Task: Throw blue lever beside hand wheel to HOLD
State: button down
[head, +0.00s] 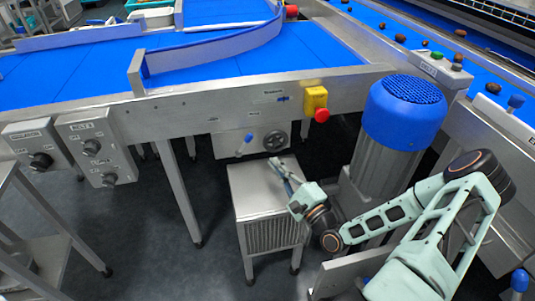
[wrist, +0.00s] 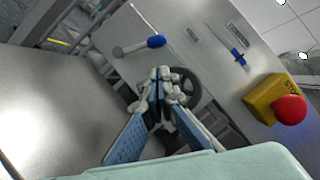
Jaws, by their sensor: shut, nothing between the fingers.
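The blue lever (head: 249,138) is on the grey panel below the conveyor frame, just left of the dark hand wheel (head: 275,140). In the wrist view the lever's blue grip (wrist: 156,41) and metal shaft stand clear of my fingers, and the hand wheel (wrist: 193,90) is partly hidden behind them. My gripper (head: 273,162) is in front of the panel, above the metal cabinet and below the lever. In the wrist view my gripper (wrist: 161,74) has its fingertips together, with nothing between them. I cannot read a HOLD mark near the lever.
A metal cabinet (head: 263,205) stands under my gripper. A yellow box with a red stop button (head: 322,115) is on the frame at upper right, near a smaller blue handle (wrist: 238,57). A blue-topped motor (head: 400,115) stands to the right.

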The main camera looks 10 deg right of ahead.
aim_at(251, 138)
jog(key=b+x, duration=0.1)
jog(key=x, duration=0.8)
jog(key=shift+w+r, duration=0.1)
jog(key=shift+a+r+n, duration=0.1)
jog(key=shift+a+n, duration=0.1)
jog(key=shift+n, duration=0.2)
jog(key=shift+r+p, duration=0.1)
jog(key=shift+p, duration=0.25)
jog(key=shift+a+r+n+g+p, duration=0.85)
jog(key=shift+n+p, duration=0.35)
jog(key=shift+n, duration=0.3)
jog(key=a+n+p, duration=0.1)
jog(key=n, duration=0.1)
jog(key=a+n+g+h+p, duration=0.1)
jog(key=a+n, duration=0.1)
jog(key=a+r+n+g+p, duration=0.1)
jog(key=a+n, duration=0.1)
jog(key=shift+a, duration=0.2)
